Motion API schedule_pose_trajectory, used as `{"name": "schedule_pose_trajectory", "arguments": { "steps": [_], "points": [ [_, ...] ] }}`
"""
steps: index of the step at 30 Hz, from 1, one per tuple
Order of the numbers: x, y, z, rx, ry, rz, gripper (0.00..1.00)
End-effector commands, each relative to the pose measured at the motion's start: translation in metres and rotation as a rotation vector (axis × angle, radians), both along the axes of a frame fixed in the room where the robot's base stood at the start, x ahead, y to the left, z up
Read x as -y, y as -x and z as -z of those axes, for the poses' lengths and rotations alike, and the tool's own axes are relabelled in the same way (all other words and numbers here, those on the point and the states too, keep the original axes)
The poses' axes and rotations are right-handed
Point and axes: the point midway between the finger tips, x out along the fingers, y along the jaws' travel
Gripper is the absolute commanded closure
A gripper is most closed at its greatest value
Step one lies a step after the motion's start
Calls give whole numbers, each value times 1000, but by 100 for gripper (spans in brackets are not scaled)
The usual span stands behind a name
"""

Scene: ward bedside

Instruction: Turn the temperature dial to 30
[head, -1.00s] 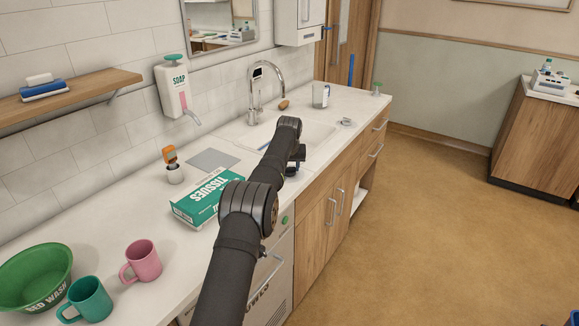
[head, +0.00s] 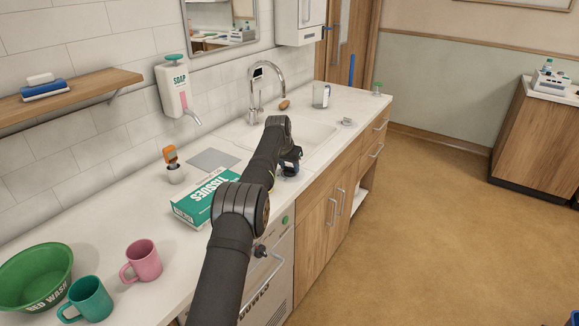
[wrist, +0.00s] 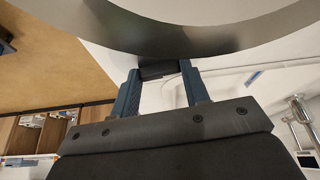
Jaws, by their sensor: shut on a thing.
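My gripper shows in the wrist view (wrist: 160,80), with its two blue-grey fingers shut on a small dark block (wrist: 158,72). The block lies at the lower edge of a large round pale piece with a grey metallic rim (wrist: 185,42), which fills the top of that view. I see no numbers or pointer, so I cannot tell whether this is the temperature dial or what it is set to. In the head view my gripper (head: 292,158) is low over the counter, by the sink's near side, partly hidden by my arm.
The sink (head: 312,135) and tap (head: 254,90) lie beyond my gripper. A tissue box (head: 203,198) is left of my arm. A dark knob (head: 262,252) and a green button (head: 285,220) show on the cabinet front.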

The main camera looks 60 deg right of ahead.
Motion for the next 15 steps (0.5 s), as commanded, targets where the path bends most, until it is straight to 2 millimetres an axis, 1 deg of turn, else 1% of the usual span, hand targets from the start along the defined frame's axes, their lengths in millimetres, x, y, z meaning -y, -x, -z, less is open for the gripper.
{"name": "schedule_pose_trajectory", "arguments": {
  "steps": [7, 15],
  "points": [
    [0, -1, 0, 0, 3, 102, 81],
    [1, -1, -1, 2, 3, 138, 81]
  ]
}}
